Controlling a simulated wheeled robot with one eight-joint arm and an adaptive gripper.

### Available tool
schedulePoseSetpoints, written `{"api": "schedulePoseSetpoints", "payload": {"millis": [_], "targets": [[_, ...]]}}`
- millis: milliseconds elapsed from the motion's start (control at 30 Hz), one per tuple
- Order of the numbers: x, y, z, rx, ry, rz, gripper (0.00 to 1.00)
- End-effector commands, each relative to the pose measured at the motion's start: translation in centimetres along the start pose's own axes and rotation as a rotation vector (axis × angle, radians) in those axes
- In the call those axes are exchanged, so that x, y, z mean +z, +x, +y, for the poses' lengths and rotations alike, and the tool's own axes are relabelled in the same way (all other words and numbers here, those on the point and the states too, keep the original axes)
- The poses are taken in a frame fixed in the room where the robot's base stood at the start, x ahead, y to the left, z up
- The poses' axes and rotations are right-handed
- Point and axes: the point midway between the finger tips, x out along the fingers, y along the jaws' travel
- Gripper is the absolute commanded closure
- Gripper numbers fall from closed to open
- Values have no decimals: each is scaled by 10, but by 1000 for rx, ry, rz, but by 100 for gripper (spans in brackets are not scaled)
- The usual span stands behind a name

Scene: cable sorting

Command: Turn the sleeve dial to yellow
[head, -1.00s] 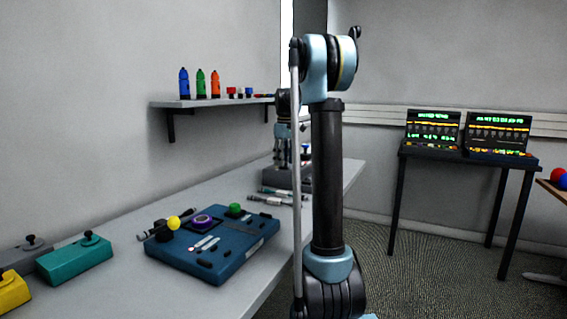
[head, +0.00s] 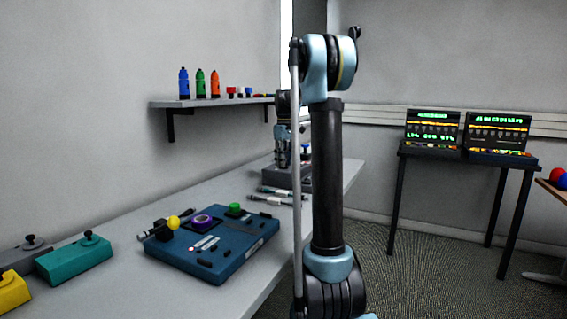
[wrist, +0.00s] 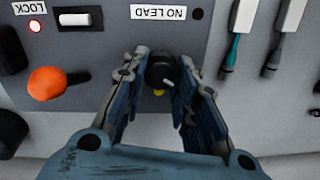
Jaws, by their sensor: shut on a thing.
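A black round dial (wrist: 161,68) with a short white pointer mark stands on a grey panel in the wrist view. My gripper (wrist: 162,80) is shut on the dial, one finger on each side. A yellow dot (wrist: 158,93) lies on the panel just below the dial in the picture. The white mark slants toward the lower right, a little to the right of the yellow dot. Other colour marks around the dial are hidden by the fingers. In the head view my gripper (head: 283,155) is small, pointing down at the grey device (head: 286,179).
The panel has an orange knob (wrist: 47,83), a white switch (wrist: 74,19), a lit red lamp by the LOCK label and a dark lamp by the NO LEAD label (wrist: 160,14). Cable leads (wrist: 240,35) lie to the right. A blue control box (head: 212,262) is nearer on the bench.

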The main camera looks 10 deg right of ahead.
Motion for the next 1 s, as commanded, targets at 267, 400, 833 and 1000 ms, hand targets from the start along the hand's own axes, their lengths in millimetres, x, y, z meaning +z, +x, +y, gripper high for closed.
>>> {"api": "schedulePoseSetpoints", "payload": {"millis": [267, 400, 833, 1000], "targets": [[0, 0, 1, 2, 173, 6, 97], [0, 0, 1, 3, 301, 10, 97], [1, 0, 0, 2, 697, 23, 97], [1, 0, 0, 2, 822, 26, 97]]}}
